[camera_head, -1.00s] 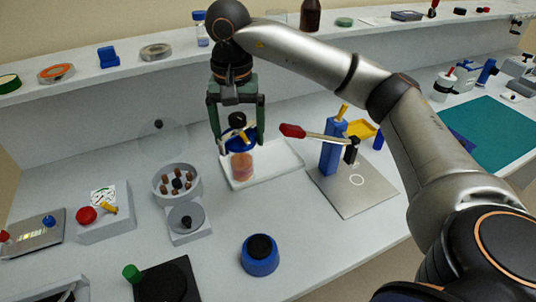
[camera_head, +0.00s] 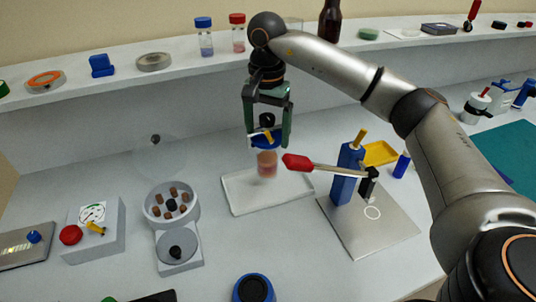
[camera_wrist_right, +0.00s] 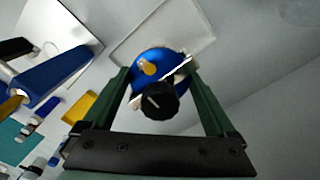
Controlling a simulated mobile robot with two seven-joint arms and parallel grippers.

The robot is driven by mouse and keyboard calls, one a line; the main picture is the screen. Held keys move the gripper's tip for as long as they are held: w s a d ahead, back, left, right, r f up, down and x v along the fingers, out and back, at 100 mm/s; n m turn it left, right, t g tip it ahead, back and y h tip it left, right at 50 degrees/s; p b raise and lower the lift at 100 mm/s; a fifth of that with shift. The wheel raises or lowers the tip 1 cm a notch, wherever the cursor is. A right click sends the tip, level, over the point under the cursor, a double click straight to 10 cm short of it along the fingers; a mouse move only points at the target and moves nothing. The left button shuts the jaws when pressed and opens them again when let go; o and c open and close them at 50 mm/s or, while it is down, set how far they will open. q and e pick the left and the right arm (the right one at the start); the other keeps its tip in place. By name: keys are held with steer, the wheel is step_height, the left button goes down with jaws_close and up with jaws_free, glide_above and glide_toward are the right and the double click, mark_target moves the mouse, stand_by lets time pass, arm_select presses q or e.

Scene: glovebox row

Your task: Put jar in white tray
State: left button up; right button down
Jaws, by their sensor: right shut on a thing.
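The jar (camera_head: 267,164) has a clear body with orange-brown contents and a blue lid with a black knob. My right gripper (camera_head: 267,142) is shut on it around the lid, fingers pointing down. The jar is upright and appears to hang above the back part of the white tray (camera_head: 240,208), with its base apart from the tray floor. In the right wrist view the blue lid (camera_wrist_right: 150,62) sits between the fingers of my right gripper (camera_wrist_right: 157,80), with the tray (camera_wrist_right: 118,48) beyond it. My left gripper is not in view.
A blue stand with a red-handled lever (camera_head: 318,164) is close to the jar's right, on a grey plate (camera_head: 385,235). A round holder with brown vials (camera_head: 170,222) is left of the tray. A shelf (camera_head: 120,82) with bottles runs behind. The tray looks empty.

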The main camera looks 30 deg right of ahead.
mark_target(267, 115)
steer(key=shift+f, duration=2.5)
jaws_free()
step_height(267, 115, up, 12)
steer(key=shift+r, duration=0.15)
